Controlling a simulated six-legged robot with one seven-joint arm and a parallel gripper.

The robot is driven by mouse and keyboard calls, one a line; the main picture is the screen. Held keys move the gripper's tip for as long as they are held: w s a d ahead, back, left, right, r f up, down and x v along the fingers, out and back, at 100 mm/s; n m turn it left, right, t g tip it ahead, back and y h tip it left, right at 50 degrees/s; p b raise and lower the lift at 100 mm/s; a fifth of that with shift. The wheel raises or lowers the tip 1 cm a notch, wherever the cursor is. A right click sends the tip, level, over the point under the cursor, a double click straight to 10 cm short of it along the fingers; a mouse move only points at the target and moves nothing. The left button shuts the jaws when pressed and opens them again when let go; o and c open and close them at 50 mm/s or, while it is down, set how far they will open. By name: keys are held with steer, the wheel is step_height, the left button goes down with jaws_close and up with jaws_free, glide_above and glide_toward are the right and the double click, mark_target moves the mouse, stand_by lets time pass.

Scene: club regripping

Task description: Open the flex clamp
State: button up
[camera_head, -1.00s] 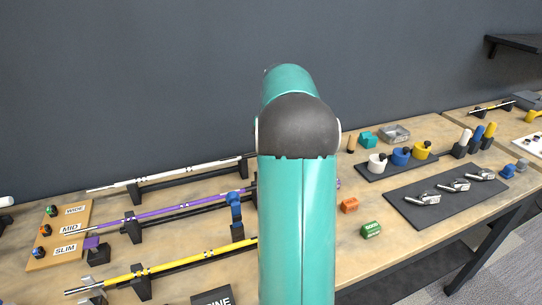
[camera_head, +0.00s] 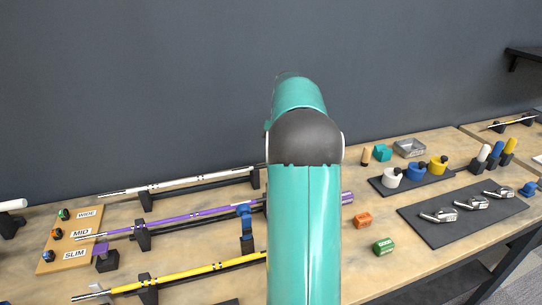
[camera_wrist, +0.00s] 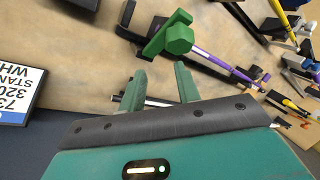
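A green clamp-like piece with a faceted knob (camera_wrist: 180,40) stands at the end of a purple shaft (camera_wrist: 225,65) in the wrist view. I cannot tell for sure that it is the flex clamp. In the head view the purple shaft (camera_head: 185,217) lies on black rests, with a blue upright holder (camera_head: 245,222) at it; my arm hides the part to the right. My gripper (camera_wrist: 160,84) shows two green fingers spread apart with nothing gripped. The green piece is beyond the fingertips, apart from them. A thin pale rod shows behind the fingers.
A white shaft (camera_head: 185,184) and a yellow shaft (camera_head: 175,274) lie parallel to the purple one. Orange (camera_head: 363,221) and green (camera_head: 383,247) blocks sit right of my arm, before a dark mat (camera_head: 460,216) with metal pieces. A printed sign (camera_wrist: 15,90) stands left in the wrist view.

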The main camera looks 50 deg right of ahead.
steer(key=shift+o, duration=1.4)
steer(key=shift+w+a+r, duration=0.1)
steer(key=shift+w+a, duration=0.15)
steer(key=shift+a, duration=0.05)
steer(key=v, duration=1.2)
steer(key=shift+s+d, duration=0.1)
steer(key=shift+d, duration=0.05)
